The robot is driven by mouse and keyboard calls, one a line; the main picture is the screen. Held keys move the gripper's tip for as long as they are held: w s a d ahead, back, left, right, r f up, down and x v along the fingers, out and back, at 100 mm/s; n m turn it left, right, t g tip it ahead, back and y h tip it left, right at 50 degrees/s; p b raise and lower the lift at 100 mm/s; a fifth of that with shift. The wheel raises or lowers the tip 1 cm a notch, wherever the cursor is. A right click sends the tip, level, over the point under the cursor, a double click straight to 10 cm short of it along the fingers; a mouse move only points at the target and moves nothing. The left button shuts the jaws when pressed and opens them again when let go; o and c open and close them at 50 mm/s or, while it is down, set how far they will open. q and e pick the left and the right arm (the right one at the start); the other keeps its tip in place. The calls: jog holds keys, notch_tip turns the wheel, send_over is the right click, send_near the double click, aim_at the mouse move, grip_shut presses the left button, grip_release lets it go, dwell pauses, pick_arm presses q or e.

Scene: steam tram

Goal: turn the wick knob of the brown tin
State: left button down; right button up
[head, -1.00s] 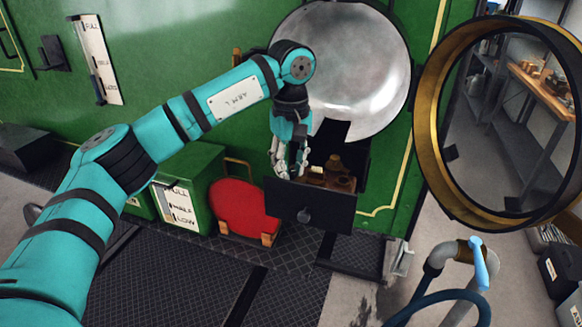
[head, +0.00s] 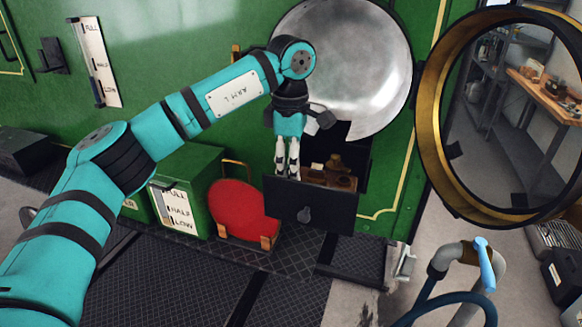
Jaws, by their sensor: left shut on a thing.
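My left gripper (head: 287,170) points straight down into the open dark drawer (head: 285,203), at its left end. Its fingers are close together, and their tips go down behind the drawer front. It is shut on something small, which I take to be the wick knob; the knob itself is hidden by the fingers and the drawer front. Brown tin-like items (head: 337,166) sit in the drawer just right of the fingers; I cannot tell which one is the brown tin. My right gripper is not in view.
A round silvery door (head: 350,65) stands behind my left wrist. A large brass ring (head: 431,120) is at the right. A red disc (head: 240,210) and a green box (head: 190,180) stand left of the drawer. A blue-handled pipe (head: 482,262) is at lower right.

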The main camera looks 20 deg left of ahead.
pick_arm(q)
jog(key=shift+n, duration=0.6)
jog(key=c, duration=1.1)
grip_release()
jog(key=shift+r, duration=0.1)
notch_tip(320, 180, up, 12)
jog(key=shift+f, duration=0.1)
jog(key=shift+f, duration=0.1)
